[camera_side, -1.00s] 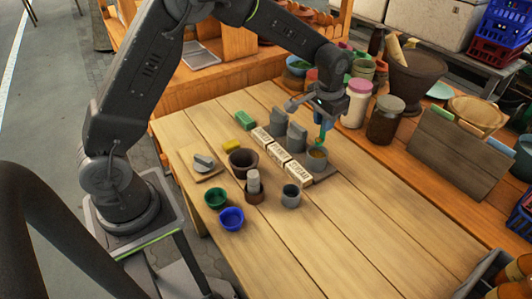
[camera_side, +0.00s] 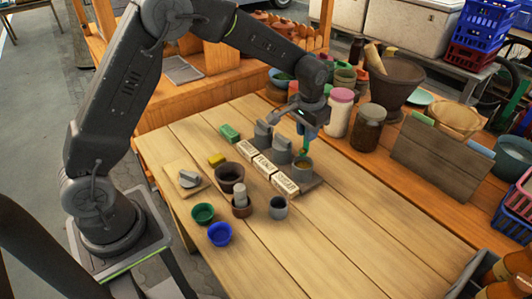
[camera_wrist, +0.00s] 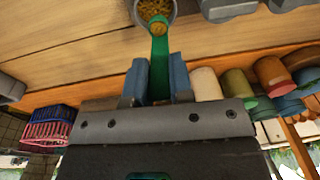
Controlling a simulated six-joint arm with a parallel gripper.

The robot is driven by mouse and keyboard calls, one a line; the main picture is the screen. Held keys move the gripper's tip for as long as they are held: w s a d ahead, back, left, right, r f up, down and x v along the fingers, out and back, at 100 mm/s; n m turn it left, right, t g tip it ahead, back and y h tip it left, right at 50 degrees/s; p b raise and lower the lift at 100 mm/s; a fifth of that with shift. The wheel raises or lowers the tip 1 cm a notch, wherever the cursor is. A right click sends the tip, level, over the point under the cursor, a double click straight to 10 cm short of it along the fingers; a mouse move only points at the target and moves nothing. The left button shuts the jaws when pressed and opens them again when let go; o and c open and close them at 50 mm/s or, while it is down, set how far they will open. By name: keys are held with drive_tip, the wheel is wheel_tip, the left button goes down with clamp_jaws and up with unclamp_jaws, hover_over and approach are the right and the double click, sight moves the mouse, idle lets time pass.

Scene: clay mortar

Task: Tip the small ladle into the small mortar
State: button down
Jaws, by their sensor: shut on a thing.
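My gripper (camera_side: 309,130) is shut on the green handle of the small ladle (camera_side: 305,146), which hangs steeply down at a grey pot (camera_side: 302,171). In the wrist view the ladle (camera_wrist: 159,62) is held between the blue fingers of my gripper (camera_wrist: 157,78). Its round end shows yellow grains and overlaps the rim of the pot (camera_wrist: 172,17), which holds similar yellow grains. I cannot tell whether the ladle touches them. A dark brown bowl (camera_side: 230,172), apparently the small mortar, stands on the table to the left of the pot.
A small brown holder with a grey pestle (camera_side: 240,196), a grey cup (camera_side: 278,208), a green bowl (camera_side: 203,214) and a blue bowl (camera_side: 219,234) stand nearer. The table's right front is clear.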

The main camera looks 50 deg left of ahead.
drive_tip(key=s+a+r+g, duration=0.1)
drive_tip(key=s+a, duration=0.4)
drive_tip(key=s, duration=0.4)
drive_tip(key=s+a, duration=0.6)
drive_tip(key=s, duration=0.2)
drive_tip(key=w+d+f+g+y, duration=0.2)
drive_tip(key=d+f+g+y, duration=0.3)
drive_tip(key=y, duration=0.4)
drive_tip(key=shift+w+f+g+y, duration=0.2)
drive_tip(key=shift+f+g+y, duration=0.3)
drive_tip(key=shift+f, duration=0.75)
